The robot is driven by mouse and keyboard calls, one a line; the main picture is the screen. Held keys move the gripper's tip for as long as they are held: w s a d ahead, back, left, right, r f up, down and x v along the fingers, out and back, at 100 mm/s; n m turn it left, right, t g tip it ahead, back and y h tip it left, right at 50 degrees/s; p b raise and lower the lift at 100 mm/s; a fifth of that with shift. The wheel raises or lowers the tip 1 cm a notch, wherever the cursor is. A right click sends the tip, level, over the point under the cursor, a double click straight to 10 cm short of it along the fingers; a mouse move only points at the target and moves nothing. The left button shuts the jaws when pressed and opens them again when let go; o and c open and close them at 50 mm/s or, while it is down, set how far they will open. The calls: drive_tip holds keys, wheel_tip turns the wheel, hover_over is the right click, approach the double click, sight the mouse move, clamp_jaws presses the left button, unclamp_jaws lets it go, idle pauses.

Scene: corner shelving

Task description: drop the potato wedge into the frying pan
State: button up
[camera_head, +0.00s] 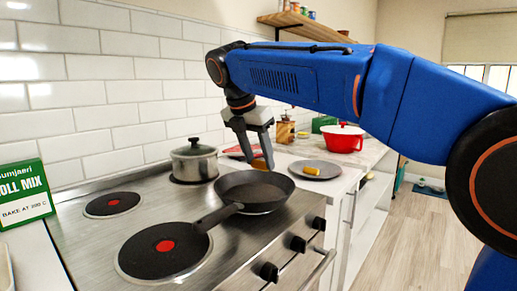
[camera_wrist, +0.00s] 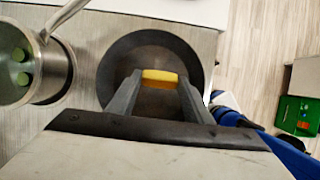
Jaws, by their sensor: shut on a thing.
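My gripper (camera_head: 257,158) is shut on the potato wedge (camera_wrist: 160,76), a yellow-orange piece held crosswise between the fingertips (camera_wrist: 158,88) in the wrist view. In the head view the wedge (camera_head: 259,164) shows as a small orange bit, partly hidden by a finger. The black frying pan (camera_head: 262,192) sits on the stove with its handle toward the front left. My gripper is above the pan, over its far part in the head view. In the wrist view the pan (camera_wrist: 150,45) lies behind and below the wedge.
A lidded steel pot (camera_head: 194,163) stands just left of the pan. A grey plate (camera_head: 328,169) with a yellow piece (camera_head: 312,171) lies on the counter to the right. A red pot (camera_head: 343,140) stands beyond. A green box (camera_head: 24,192) is at the left edge.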

drive_tip(key=shift+f, duration=0.35)
drive_tip(key=o, duration=1.1)
drive_tip(key=v, duration=1.7)
drive_tip(key=shift+s+r, duration=0.15)
